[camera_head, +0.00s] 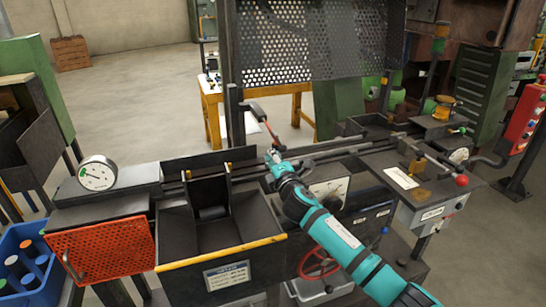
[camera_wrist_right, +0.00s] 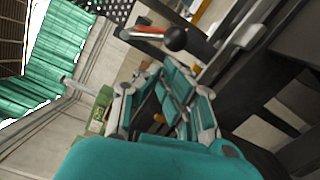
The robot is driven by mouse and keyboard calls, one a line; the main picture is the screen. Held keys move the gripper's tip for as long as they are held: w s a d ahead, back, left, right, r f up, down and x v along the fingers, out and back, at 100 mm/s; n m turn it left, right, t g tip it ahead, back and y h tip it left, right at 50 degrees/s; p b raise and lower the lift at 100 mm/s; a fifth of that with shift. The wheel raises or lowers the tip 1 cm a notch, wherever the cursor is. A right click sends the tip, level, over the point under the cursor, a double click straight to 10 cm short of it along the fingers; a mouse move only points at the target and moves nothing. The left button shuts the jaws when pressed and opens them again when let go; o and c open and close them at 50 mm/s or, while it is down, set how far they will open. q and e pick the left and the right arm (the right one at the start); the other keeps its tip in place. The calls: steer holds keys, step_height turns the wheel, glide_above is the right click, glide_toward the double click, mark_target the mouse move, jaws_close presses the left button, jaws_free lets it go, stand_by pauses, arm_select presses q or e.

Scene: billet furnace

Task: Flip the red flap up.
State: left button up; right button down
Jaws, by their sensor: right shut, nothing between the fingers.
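The red flap (camera_head: 100,250) is a perforated panel at the lower left of the head view. It hangs sloping down at the front left of the machine, with a metal handle on its left side. My right gripper (camera_head: 271,156) is over the middle of the machine, well to the right of the flap and touching no part of it. Its fingers also show in the right wrist view (camera_wrist_right: 165,88), closed and empty. The flap does not show in the wrist view. My left gripper is not in view.
A lever with a red rod (camera_head: 270,128) stands just beyond my right gripper. A black knob (camera_wrist_right: 177,38) shows near it in the wrist view. A dial gauge (camera_head: 97,173) sits above the flap. A blue crate (camera_head: 27,260) stands left, and an open black bin (camera_head: 215,235) right.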

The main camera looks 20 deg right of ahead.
mark_target(284, 151)
steer(key=shift+d+n, duration=0.25)
steer(key=shift+n, duration=0.25)
steer(key=shift+d+f+n, duration=0.1)
steer(key=shift+d+n, duration=0.1)
steer(key=shift+n, duration=0.3)
steer(key=d+n, duration=0.1)
steer(key=n, duration=0.1)
steer(key=d+n+p, duration=0.1)
steer(key=n, duration=0.1)
steer(key=d+n+p, duration=0.1)
steer(key=n, duration=0.1)
steer(key=shift+w+r, duration=0.1)
steer(key=shift+r, duration=0.1)
steer(key=d+r+n+p, duration=0.1)
steer(key=n, duration=0.2)
steer(key=d+n+p, duration=0.1)
steer(key=n, duration=0.1)
steer(key=d+r+n+y+p, duration=0.1)
steer(key=n+p, duration=0.1)
steer(key=n, duration=0.1)
steer(key=shift+r+n, duration=0.3)
stand_by(0.4)
